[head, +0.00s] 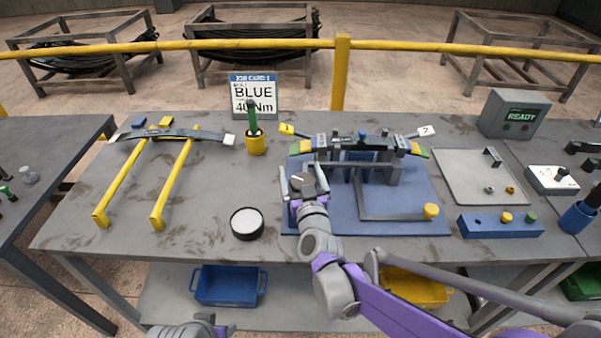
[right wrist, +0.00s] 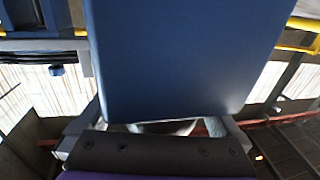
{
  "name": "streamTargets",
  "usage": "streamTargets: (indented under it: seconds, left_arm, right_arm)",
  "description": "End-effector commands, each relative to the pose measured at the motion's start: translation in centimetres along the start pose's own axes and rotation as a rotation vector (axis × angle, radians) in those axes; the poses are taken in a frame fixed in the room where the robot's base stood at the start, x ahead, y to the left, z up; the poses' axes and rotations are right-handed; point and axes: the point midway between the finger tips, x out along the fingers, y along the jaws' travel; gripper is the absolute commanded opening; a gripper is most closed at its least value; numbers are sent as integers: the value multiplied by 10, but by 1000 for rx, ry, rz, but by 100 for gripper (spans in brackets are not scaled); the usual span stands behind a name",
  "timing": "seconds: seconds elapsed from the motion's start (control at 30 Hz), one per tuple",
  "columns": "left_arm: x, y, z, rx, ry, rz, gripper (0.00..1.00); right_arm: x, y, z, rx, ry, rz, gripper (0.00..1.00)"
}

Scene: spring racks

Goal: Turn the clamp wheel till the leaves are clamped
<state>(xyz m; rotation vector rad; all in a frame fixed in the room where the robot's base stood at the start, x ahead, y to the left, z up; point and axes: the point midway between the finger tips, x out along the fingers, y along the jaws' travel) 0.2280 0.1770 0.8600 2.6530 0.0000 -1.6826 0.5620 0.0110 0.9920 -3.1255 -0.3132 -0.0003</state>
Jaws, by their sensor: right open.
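A stack of dark spring leaves (head: 345,141) lies across the grey clamp fixture (head: 394,172) on a blue base plate (head: 400,226). Yellow and green ends and tags 1 and 2 show at its ends. My right gripper (head: 302,180) is open at the left front of the fixture, its fingers apart. A dark round part with a white mark shows between them; I cannot tell whether it is the clamp wheel. In the right wrist view a flat blue face (right wrist: 180,60) fills the space between the fingers. My left gripper (head: 215,328) is partly cut off at the bottom edge.
A bent rod with a yellow knob (head: 431,211) lies at the right of the plate. A black round tin (head: 247,223), a yellow cup (head: 255,144) and a sign reading BLUE (head: 253,97) stand left. A leaf on yellow rails (head: 172,185) is farther left. A READY box (head: 515,113) stands right.

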Motion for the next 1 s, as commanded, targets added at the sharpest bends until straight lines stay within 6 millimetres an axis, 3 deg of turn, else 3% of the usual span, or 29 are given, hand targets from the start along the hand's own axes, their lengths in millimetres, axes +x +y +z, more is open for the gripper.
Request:
streamTargets:
  seconds: [0.1,0.5,1.0]
  left_arm:
    - [0,0,0,0,0,0,50]
    - [0,0,0,0,0,0,50]
    - [23,0,14,0,-9,0,50]
  right_arm:
    - [0,0,0,0,0,0,98]
    - [0,0,0,0,0,0,26]
    - [0,3,0,1,6,119,25]
